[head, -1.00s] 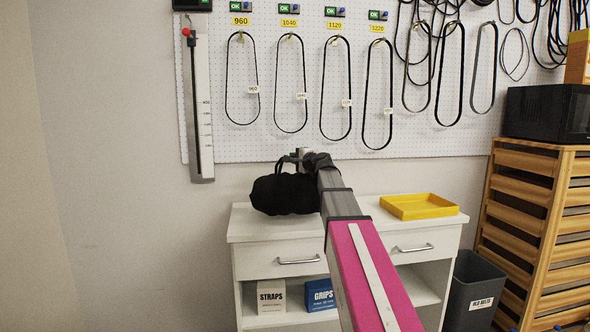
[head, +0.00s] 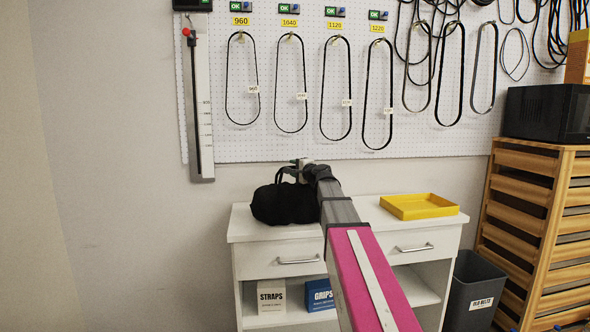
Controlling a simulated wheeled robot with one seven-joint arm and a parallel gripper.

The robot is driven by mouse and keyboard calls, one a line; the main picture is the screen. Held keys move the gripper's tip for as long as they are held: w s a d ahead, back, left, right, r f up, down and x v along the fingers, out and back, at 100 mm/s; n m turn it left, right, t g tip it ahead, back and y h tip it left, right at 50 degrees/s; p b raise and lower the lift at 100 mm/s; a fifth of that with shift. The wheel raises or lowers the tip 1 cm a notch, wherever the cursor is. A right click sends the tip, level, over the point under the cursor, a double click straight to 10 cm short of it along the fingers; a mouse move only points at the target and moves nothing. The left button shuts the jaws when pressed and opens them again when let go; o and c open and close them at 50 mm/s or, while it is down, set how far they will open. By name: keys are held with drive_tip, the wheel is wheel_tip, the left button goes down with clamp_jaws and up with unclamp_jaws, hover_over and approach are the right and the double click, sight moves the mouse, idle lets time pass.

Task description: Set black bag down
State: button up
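A black bag (head: 286,204) with a strap handle is over the left part of the white cabinet's top (head: 250,231). Its underside looks level with the top, and I cannot tell for certain whether it touches. My gripper (head: 299,172) is at the bag's handle, at the end of my arm. Its fingers are too small and partly hidden by the arm, so their grip on the handle is not clear.
A yellow tray (head: 419,207) sits on the right of the cabinet top. Boxes marked STRAPS (head: 271,297) and GRIPS (head: 320,295) stand on the shelf below. A grey bin (head: 473,290) and a wooden rack (head: 530,230) stand to the right. A pegboard (head: 240,140) with hanging belts is behind.

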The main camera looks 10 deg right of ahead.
drive_tip(key=shift+r, duration=0.2)
drive_tip(key=v, duration=1.2)
drive_tip(key=shift+f, duration=0.1)
